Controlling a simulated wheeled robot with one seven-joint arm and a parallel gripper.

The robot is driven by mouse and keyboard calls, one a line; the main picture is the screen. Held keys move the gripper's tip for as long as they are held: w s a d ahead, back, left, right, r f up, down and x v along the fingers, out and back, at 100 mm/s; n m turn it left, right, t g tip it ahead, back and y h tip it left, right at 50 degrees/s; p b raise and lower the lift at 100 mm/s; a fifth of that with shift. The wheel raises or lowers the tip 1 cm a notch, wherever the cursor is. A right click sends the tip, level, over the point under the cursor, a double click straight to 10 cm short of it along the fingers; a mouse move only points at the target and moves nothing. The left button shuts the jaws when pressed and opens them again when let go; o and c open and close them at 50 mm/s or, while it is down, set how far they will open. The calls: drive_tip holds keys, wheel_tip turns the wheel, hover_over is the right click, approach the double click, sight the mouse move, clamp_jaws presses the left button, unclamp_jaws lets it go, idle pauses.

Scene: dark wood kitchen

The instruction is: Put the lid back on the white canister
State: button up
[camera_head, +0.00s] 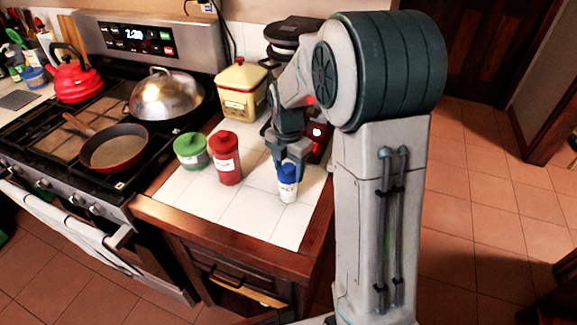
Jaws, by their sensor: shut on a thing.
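The small white canister (288,195) stands on the white tiled counter, near its front right part. The blue lid (289,174) is directly above the canister, at its mouth. I cannot tell whether the lid is fully seated or slightly above the rim. My gripper (289,165) points down over the canister and is shut on the blue lid. The fingertips partly hide the lid's upper part.
A red canister (226,165) and a green canister (191,157) stand to the left on the tiled counter (240,217). A yellow canister (243,95) and a dark appliance (290,32) stand behind. The stove holds a pan (113,150), a domed lid (166,94) and a red kettle (75,80).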

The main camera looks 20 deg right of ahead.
idle(0.3)
drive_tip(key=o, duration=1.5)
drive_tip(key=shift+r, duration=0.1)
drive_tip(key=shift+r+p, duration=2.6)
drive_tip(key=shift+r, duration=0.85)
clamp_jaws()
